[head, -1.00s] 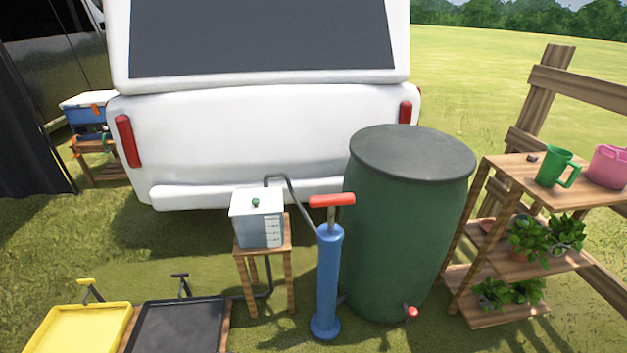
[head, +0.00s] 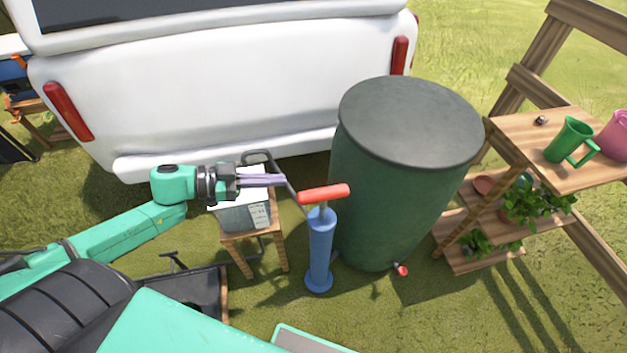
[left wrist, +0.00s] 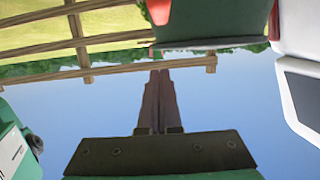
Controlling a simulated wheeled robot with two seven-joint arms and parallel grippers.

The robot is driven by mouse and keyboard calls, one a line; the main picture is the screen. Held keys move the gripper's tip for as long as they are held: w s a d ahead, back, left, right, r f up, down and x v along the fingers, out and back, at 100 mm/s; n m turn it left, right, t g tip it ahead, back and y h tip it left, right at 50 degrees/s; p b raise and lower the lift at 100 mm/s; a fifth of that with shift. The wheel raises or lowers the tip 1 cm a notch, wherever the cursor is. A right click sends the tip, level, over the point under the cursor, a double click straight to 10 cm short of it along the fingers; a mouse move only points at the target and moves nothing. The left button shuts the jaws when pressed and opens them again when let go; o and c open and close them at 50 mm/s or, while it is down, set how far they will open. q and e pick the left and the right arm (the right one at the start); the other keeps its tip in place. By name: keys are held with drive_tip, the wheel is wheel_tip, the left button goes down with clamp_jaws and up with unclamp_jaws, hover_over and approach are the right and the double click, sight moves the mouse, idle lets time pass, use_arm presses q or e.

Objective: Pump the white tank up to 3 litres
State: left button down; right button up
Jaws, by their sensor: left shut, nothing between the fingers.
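The white tank (head: 238,219), a translucent box with level marks on its side, stands on a small wooden stool (head: 239,256). Its top is partly hidden by my left gripper (head: 283,180). That gripper is shut and empty, its fingers pointing right toward the pump handle with a small gap in the picture. The pump is a blue upright cylinder (head: 320,250) with a red T-handle (head: 324,193) on a short grey rod. In the left wrist view, the shut fingers (left wrist: 158,75) point toward the red handle (left wrist: 158,10). The water level is too small to read. My right gripper is not in view.
A large green barrel (head: 385,200) with a red tap (head: 402,269) stands right behind the pump. A dark hose (head: 288,190) runs between tank and pump. A white van (head: 220,90) is behind.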

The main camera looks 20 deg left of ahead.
use_arm(q)
drive_tip(key=b, duration=0.1)
hover_over(315, 192)
wheel_tip(315, 192, down, 2)
drive_tip(key=shift+f, duration=0.25)
wheel_tip(315, 192, down, 3)
drive_tip(key=shift+f+b, duration=0.15)
drive_tip(key=shift+b, duration=0.2)
drive_tip(key=shift+s+f, duration=0.15)
drive_tip(key=shift+f, duration=0.35)
wheel_tip(315, 192, down, 10)
drive_tip(key=b, duration=0.6)
drive_tip(key=shift+r, duration=0.1)
